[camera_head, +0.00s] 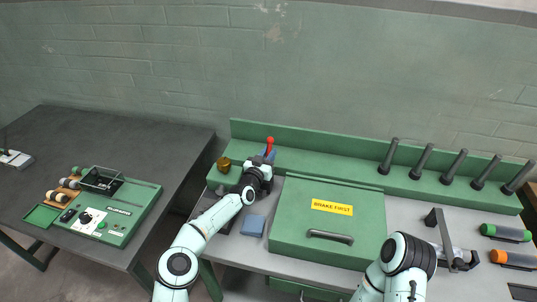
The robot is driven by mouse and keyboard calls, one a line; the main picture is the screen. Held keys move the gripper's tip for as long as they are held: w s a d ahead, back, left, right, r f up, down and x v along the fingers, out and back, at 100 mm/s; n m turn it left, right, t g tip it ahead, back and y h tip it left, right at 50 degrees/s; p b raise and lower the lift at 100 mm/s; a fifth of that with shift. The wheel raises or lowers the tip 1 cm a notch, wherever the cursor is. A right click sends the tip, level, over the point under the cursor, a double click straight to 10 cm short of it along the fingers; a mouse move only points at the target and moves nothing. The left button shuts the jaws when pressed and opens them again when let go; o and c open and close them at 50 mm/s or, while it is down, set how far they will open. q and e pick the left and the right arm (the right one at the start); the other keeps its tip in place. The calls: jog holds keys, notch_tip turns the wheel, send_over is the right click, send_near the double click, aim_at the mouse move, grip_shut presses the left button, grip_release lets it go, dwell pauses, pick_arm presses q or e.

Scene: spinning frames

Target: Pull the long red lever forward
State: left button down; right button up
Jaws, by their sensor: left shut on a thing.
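The red lever (270,142) stands at the back left of the green bench. Its red tip shows just above my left gripper (267,159), and the rest of it is mostly hidden behind the gripper. My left arm reaches up to it from the lower left. The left gripper is shut on the lever, near its upper part. My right gripper (461,256) is over the right part of the bench, far from the lever. Its fingers are too small and dark to tell whether they are open or shut.
A green box labelled "BRAKE FIRST" (287,226) with a dark handle sits right of my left arm. Several dark spindles (453,167) stand along the back ledge. A brass knob (223,164) is left of the lever. Green (505,232) and orange (513,258) rolls lie at right.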

pick_arm(q)
jog(key=shift+s+a+r+t+h, duration=0.2)
jog(key=shift+s+a+t+h, duration=0.1)
jog(key=shift+s+t, duration=0.35)
jog(key=shift+s+a+r+m+t+h+b, duration=0.1)
jog(key=shift+s+m+t+h+b, duration=0.15)
jog(key=shift+s+t+b, duration=0.25)
jog(key=shift+s+a+r+m+t+h+b, duration=0.15)
jog(key=shift+s+t+h+b, duration=0.15)
jog(key=shift+t+b, duration=0.2)
jog(key=shift+s+r+h, duration=0.15)
jog(key=shift+s+h, duration=0.05)
jog(key=shift+h, duration=0.05)
jog(key=shift+r, duration=0.1)
pick_arm(e)
jog(key=s+f, duration=0.2)
jog(key=f, duration=0.1)
jog(key=shift+s, duration=0.15)
pick_arm(q)
jog(key=c, duration=1.1)
grip_release()
jog(key=shift+o, duration=0.2)
jog(key=shift+r, duration=0.1)
